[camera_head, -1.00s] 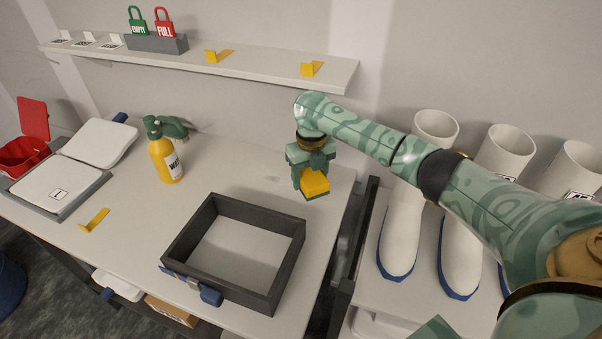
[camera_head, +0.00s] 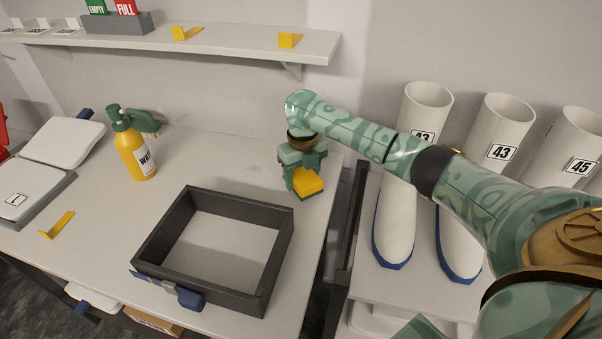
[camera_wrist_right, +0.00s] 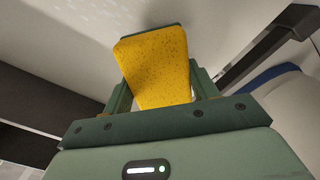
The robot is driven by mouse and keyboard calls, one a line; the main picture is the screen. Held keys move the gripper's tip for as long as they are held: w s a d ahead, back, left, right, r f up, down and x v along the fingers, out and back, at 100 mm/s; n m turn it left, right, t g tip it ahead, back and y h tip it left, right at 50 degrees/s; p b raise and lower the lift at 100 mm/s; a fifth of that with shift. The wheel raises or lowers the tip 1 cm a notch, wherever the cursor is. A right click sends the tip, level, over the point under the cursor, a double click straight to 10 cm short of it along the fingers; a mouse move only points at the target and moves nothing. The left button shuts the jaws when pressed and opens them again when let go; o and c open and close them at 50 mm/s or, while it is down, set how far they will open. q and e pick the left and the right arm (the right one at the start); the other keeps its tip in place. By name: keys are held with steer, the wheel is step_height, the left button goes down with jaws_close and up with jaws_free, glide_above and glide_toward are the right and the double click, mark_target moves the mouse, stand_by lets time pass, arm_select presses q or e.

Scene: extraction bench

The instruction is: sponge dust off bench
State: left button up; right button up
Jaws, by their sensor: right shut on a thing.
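A yellow sponge (camera_head: 307,182) with a green layer is held in my right gripper (camera_head: 303,168), at the right end of the pale bench (camera_head: 225,150). In the right wrist view the sponge (camera_wrist_right: 158,68) sits between the two fingers, which are shut on it. The sponge is low over or on the bench top; I cannot tell if it touches. A faint grey patch of dust (camera_head: 257,168) shows on the bench just left of the gripper. My left gripper is not in view.
A dark open frame (camera_head: 148,240) stands on the bench in front of the sponge. A yellow spray bottle (camera_head: 136,155) stands at the left. A shelf (camera_head: 235,46) hangs behind. White boots (camera_head: 395,215) stand beyond a dark upright edge (camera_head: 350,230) at the right.

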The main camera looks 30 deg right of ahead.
steer(key=shift+a+r, duration=0.1)
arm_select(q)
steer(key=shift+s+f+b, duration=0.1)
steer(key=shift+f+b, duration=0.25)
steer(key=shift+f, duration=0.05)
arm_select(e)
steer(key=shift+f, duration=1.1)
steer(key=shift+w+d+r+b, duration=0.1)
steer(key=shift+w+d+b, duration=0.6)
steer(key=shift+w+d, duration=0.55)
steer(key=shift+w+d+f+b, duration=0.15)
steer(key=shift+w+d+b, duration=0.25)
steer(key=shift+d+b, duration=0.15)
steer(key=shift+w+d+f+b, duration=0.15)
steer(key=shift+w+d+b, duration=0.3)
steer(key=shift+d, duration=0.15)
steer(key=shift+w+d, duration=0.1)
steer(key=shift+d, duration=0.1)
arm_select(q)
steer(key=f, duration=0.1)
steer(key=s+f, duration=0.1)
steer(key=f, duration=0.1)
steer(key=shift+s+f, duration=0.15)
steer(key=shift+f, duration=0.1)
arm_select(e)
steer(key=shift+r, duration=0.2)
